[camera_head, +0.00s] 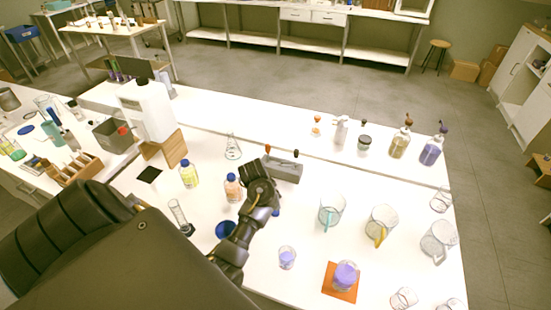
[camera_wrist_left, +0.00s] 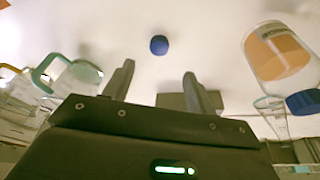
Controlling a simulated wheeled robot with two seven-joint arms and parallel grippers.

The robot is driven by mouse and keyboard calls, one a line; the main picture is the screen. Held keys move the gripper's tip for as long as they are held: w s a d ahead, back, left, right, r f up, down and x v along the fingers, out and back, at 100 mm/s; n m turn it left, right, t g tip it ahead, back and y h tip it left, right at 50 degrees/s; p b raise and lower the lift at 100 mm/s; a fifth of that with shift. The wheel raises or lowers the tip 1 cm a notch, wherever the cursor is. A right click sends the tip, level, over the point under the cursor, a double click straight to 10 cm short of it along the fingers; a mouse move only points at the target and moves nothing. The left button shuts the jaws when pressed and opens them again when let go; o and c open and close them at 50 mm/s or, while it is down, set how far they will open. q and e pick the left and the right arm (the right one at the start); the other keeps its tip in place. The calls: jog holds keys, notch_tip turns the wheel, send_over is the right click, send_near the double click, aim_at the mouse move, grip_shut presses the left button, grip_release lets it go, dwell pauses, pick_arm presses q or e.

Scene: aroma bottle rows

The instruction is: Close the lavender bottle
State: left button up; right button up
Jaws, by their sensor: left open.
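A bottle of purple liquid (camera_head: 345,275) stands on an orange mat (camera_head: 341,293) at the front right; its top looks purple. A second purple bottle (camera_head: 431,150) with a dark top stands at the back right; I cannot tell which is the lavender one. My left gripper (camera_head: 262,190) is above the middle of the table, apart from both; its fingers are hidden in the head view. In the left wrist view the left gripper (camera_wrist_left: 157,78) is open and empty. A small blue cap (camera_wrist_left: 158,45) lies on the table beyond its fingertips. My right gripper is not in view.
An orange-liquid bottle (camera_head: 232,187) with a blue cap stands close left of my gripper. A grey box (camera_head: 284,170) is behind it. Glass mugs with teal (camera_head: 331,211) and yellow (camera_head: 381,224) handles stand to the right. A small purple-filled beaker (camera_head: 287,258) is in front.

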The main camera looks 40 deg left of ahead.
aim_at(275, 212)
pick_arm(q)
jog(key=x, duration=0.3)
jog(key=shift+w+d+b, duration=0.1)
jog(key=shift+b, duration=0.25)
jog(key=shift+w+f, duration=0.1)
jog(key=shift+f, duration=0.4)
jog(key=b+x, duration=0.1)
jog(key=x, duration=0.4)
jog(key=shift+b, duration=0.3)
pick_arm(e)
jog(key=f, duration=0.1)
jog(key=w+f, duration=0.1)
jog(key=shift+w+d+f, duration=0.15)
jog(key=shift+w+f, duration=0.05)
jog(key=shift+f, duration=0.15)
pick_arm(q)
jog(key=c, duration=1.1)
